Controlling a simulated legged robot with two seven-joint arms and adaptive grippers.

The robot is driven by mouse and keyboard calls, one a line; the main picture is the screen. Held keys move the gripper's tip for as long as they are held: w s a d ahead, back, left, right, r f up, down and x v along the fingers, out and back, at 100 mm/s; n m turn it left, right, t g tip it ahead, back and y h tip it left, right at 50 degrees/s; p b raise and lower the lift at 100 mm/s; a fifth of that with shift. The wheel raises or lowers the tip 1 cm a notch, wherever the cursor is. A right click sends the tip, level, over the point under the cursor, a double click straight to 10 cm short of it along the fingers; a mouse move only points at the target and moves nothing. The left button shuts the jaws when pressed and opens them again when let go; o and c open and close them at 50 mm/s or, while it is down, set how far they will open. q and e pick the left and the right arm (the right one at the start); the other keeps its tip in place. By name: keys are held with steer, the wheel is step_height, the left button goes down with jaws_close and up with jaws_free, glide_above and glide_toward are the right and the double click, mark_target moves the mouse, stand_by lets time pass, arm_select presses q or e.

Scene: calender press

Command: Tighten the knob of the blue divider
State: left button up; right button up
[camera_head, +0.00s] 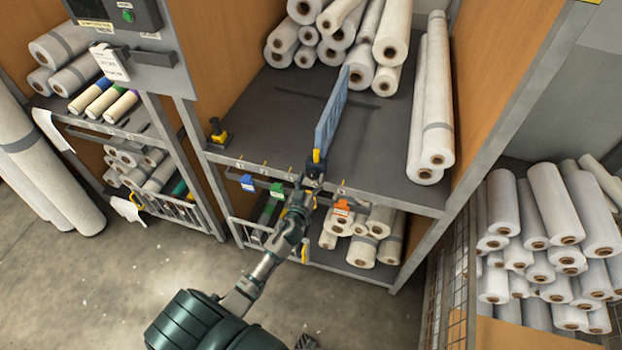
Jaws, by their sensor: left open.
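The blue divider (331,116) stands upright on the dark grey shelf, running from the front edge toward the rolls at the back. A yellow and black clamp with the knob (316,158) sits at its front end, by the shelf edge. My left gripper (313,180) is open just in front of and below this clamp. The fingertips are close to the knob, and I cannot tell whether they touch it. The gripper partly hides the shelf's front edge. My right gripper is not in view.
Another yellow and black clamp (217,132) stands at the shelf's left front corner. White rolls (392,35) lie at the back, and tall rolls (436,105) lean right. Coloured tags (247,183) hang below the edge. The shelf (265,115) is bare left of the divider.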

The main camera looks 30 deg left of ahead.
arm_select(q)
steer(key=shift+w+a, duration=0.1)
steer(key=shift+a, duration=0.1)
steer(key=shift+c, duration=1.4)
steer(key=shift+d, duration=0.1)
steer(key=c, duration=0.4)
steer(key=shift+d, duration=0.1)
steer(key=c, duration=0.5)
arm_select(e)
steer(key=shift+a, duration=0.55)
arm_select(q)
steer(key=shift+o, duration=0.2)
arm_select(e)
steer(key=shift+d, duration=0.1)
